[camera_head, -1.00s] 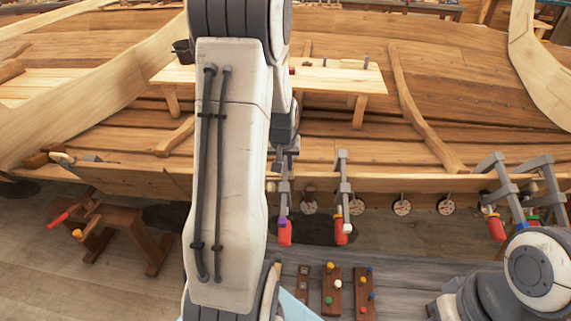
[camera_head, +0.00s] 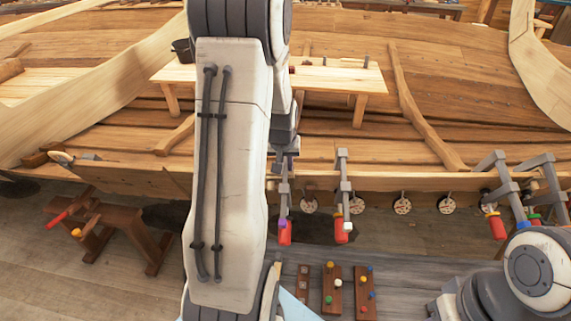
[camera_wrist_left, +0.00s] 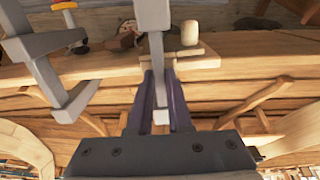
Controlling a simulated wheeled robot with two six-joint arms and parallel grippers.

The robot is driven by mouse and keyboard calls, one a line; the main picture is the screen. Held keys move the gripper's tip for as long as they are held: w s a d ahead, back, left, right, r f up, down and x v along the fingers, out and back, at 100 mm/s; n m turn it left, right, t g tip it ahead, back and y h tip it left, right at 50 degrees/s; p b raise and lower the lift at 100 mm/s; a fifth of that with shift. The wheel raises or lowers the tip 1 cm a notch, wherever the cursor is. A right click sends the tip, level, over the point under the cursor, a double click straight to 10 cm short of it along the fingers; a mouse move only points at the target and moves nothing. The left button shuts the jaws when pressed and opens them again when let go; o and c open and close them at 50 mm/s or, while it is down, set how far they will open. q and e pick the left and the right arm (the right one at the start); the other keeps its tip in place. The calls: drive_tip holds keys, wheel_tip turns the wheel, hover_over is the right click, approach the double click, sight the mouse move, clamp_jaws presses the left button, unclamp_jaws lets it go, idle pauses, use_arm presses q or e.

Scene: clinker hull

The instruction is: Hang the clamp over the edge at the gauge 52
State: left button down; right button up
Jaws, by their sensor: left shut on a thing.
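My left gripper (camera_head: 285,153) is shut on a grey clamp (camera_head: 284,190) with a purple mark and a red handle, at the hull's plank edge (camera_head: 240,184). In the left wrist view, the clamp's grey bar (camera_wrist_left: 157,62) runs between the dark fingers (camera_wrist_left: 160,108), across the plank edge (camera_wrist_left: 110,66). I cannot tell whether the clamp rests on the edge. Round gauges line the underside of the edge, one (camera_head: 309,204) just right of the held clamp, another (camera_head: 356,204) further right. Their numbers are too small to read. My right gripper is out of view.
A second clamp (camera_head: 343,190) with a white mark hangs close to the right. More clamps (camera_head: 500,195) hang at the far right. A plank bench (camera_head: 330,80) stands inside the hull. A brown sawhorse (camera_head: 125,225) stands at left; pegged boards (camera_head: 332,290) lie in front.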

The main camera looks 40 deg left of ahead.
use_arm(q)
drive_tip(key=shift+s+d+f, duration=0.1)
drive_tip(key=shift+s, duration=0.05)
drive_tip(key=c, duration=0.8)
unclamp_jaws()
drive_tip(key=shift+o, duration=0.2)
drive_tip(key=b+v, duration=0.1)
drive_tip(key=v, duration=0.9)
drive_tip(key=shift+r, duration=0.3)
